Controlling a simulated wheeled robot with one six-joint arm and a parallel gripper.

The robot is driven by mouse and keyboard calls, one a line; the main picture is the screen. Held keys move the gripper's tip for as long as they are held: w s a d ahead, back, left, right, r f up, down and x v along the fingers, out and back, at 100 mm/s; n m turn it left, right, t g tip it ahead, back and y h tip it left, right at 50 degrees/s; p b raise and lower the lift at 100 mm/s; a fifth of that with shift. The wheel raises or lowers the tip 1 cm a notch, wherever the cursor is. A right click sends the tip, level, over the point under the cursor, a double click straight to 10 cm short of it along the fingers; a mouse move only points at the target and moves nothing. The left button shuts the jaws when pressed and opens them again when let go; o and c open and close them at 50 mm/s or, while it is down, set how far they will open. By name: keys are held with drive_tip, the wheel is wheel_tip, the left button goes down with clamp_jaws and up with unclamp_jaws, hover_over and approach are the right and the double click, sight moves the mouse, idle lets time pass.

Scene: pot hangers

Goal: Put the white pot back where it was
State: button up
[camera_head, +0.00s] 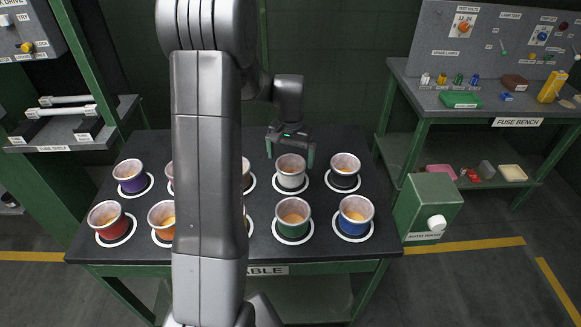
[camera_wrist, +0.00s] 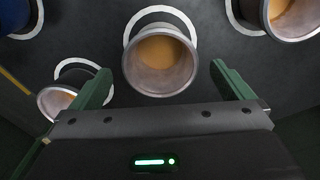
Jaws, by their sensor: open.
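The white pot (camera_head: 290,182) with a grey rim stands upright on a white ring mark on the dark table (camera_head: 335,133), in the back row. In the wrist view, the pot (camera_wrist: 160,62) shows between and ahead of my fingers, with its ring arcing around its base and orange-brown contents inside. My gripper (camera_head: 290,155) is just behind the pot, fingers spread. In the wrist view, my gripper (camera_wrist: 160,78) is open, with a finger on each side of the pot and visible gaps. Contact is not seen.
The black pot (camera_head: 344,182) stands to the right, green (camera_head: 293,226) and blue (camera_head: 355,226) in front. Purple (camera_head: 130,183), red (camera_head: 108,226) and orange (camera_head: 158,228) pots stand left. My arm hides part of the table. A fuse bench (camera_head: 400,85) stands at right.

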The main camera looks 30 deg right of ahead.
wheel_tip(320, 180, up, 6)
hover_over(291, 168)
drive_tip(key=s+a, duration=0.2)
drive_tip(key=s, duration=0.1)
drive_tip(key=shift+r, duration=0.15)
wheel_tip(291, 168, down, 12)
drive_tip(key=shift+w+r, duration=0.1)
drive_tip(key=shift+r, duration=0.05)
wheel_tip(291, 168, up, 3)
drive_tip(key=shift+f, duration=0.1)
drive_tip(key=shift+r, duration=0.25)
drive_tip(key=shift+f, duration=0.1)
